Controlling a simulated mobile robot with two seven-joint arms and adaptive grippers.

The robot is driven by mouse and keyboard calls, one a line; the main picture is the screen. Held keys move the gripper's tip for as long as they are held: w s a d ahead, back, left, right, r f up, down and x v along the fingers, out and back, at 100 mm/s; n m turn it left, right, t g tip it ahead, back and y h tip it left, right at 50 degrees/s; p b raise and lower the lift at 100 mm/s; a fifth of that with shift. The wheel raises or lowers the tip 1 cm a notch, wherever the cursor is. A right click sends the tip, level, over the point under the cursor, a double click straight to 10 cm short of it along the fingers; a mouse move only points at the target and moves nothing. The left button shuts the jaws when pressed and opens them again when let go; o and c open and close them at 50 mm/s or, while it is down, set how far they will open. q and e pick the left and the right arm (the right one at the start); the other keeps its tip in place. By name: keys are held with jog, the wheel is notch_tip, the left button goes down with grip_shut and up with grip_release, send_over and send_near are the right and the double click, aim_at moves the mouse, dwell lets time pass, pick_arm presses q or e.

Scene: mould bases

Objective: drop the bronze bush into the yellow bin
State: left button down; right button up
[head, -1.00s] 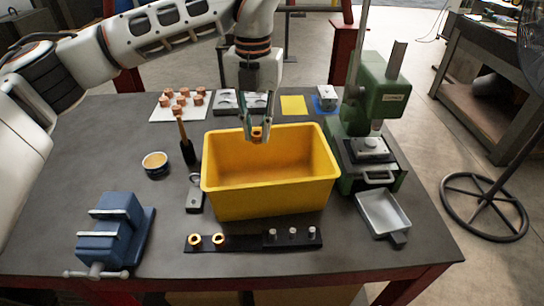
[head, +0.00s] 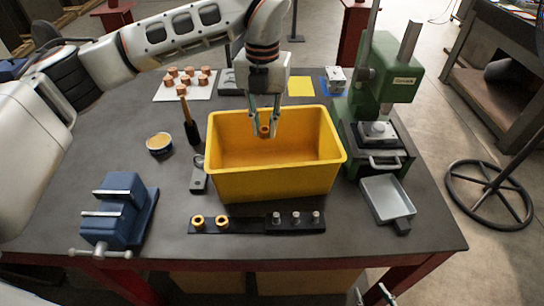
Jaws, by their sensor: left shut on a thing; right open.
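The yellow bin (head: 275,184) stands near the middle of the table, open side up. My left gripper (head: 264,132) reaches down over the bin's opening, in front of its back wall. It is shut on the bronze bush (head: 264,131), a small ring between the fingertips. I cannot tell whether the bush is just above or just below the rim. My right gripper (head: 373,295) shows only its fingertips at the bottom edge, apart and empty, in front of the table.
A black strip (head: 250,224) in front of the bin holds two bronze rings and several steel pins. A green press (head: 385,85) and a grey tray (head: 387,200) stand right. A blue vise (head: 118,215), a mallet (head: 190,128) and a round tin (head: 159,143) are left.

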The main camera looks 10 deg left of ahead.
pick_arm(q)
jog(key=c, duration=1.8)
grip_release()
notch_tip(320, 180, up, 12)
